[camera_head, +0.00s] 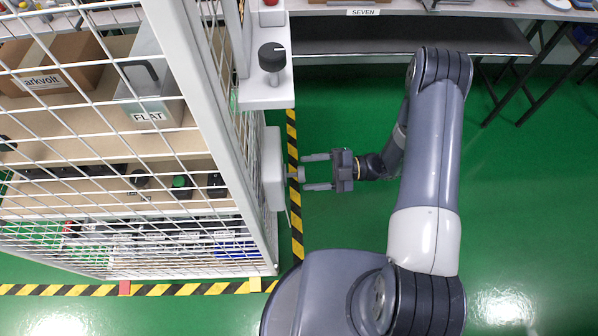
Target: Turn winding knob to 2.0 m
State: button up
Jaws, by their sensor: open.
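A small grey knob (298,174) sticks out to the right from a white box (272,168) on the side of the wire cage. My gripper (304,172) is open and points left at this knob. Its two fingertips are level with the knob's end, one above and one below it in the picture. I cannot tell whether they touch it. A larger black knob (272,57) with a light pointer line stands on a white housing (268,90) higher up. No scale or 2.0 m mark can be read, and I cannot tell which is the winding knob.
The white wire cage (262,215) on the left holds boxes and several small devices on shelves. A red button (270,10) is above the black knob. A table labelled SEVEN (385,12) stands at the back. The green floor (525,190) at right is clear.

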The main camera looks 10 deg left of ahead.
aim_at(299, 175)
jog(key=shift+x, duration=1.9)
jog(key=shift+c, duration=0.3)
jog(key=shift+s, duration=0.1)
jog(key=c, duration=0.9)
